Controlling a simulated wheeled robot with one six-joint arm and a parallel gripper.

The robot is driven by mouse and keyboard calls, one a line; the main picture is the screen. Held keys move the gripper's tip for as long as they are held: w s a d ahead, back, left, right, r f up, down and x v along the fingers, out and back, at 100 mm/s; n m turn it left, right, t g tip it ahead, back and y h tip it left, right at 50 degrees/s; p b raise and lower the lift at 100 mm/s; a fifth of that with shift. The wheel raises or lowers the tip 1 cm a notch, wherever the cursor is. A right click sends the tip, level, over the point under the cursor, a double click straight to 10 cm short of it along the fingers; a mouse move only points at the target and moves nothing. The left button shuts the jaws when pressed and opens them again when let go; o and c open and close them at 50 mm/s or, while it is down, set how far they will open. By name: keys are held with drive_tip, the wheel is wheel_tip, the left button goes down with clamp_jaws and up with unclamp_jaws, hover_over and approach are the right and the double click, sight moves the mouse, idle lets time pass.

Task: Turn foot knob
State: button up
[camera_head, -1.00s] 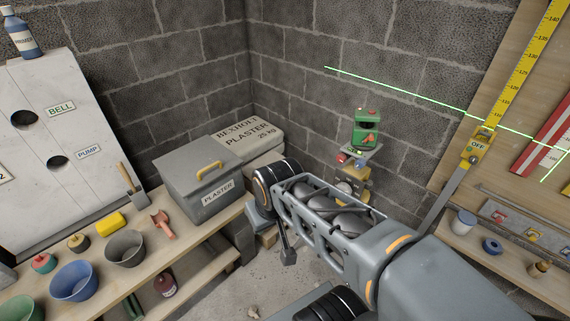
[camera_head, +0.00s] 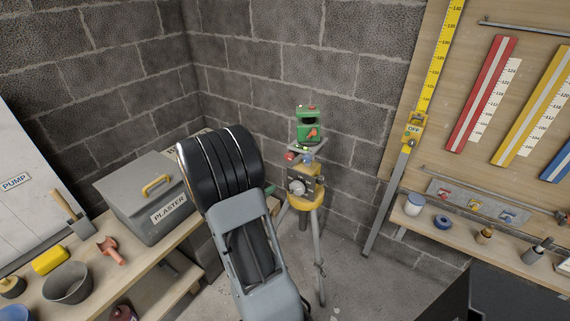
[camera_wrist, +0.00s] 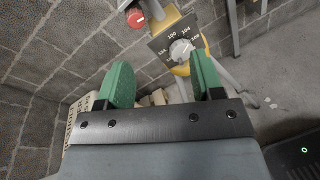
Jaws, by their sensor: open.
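A green levelling instrument (camera_head: 309,130) stands on a yellow tripod (camera_head: 306,202) in the corner, in the head view. Under it, a small plate carries a red knob (camera_head: 290,155) and a blue knob (camera_head: 308,159). Below them is a numbered dial plate with a pale round knob (camera_head: 298,187). In the wrist view, the red knob (camera_wrist: 136,18) is at the top left and the pale dial knob (camera_wrist: 181,50) is ahead of my fingers. My gripper (camera_wrist: 162,75) is open and empty, its green fingers apart. In the head view, my arm hides most of it.
A bench at left holds a grey plaster box (camera_head: 150,199), a yellow block (camera_head: 50,260) and tubs. At right, a yellow measuring staff (camera_head: 438,62) leans by a board above a shelf (camera_head: 450,228). Bare floor shows around the tripod.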

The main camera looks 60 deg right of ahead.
sight(288, 158)
drive_tip(key=d+f+n+t, duration=0.1)
drive_tip(key=d, duration=0.4)
drive_tip(key=w+d+f+n+t+h, duration=0.1)
drive_tip(key=d+n, duration=0.1)
drive_tip(key=d, duration=0.4)
drive_tip(key=w+d+f+n+t+h+p, duration=0.1)
drive_tip(key=d, duration=0.5)
drive_tip(key=shift+w+d+f, duration=0.1)
drive_tip(key=shift+w+d, duration=0.05)
drive_tip(key=shift+c, duration=0.2)
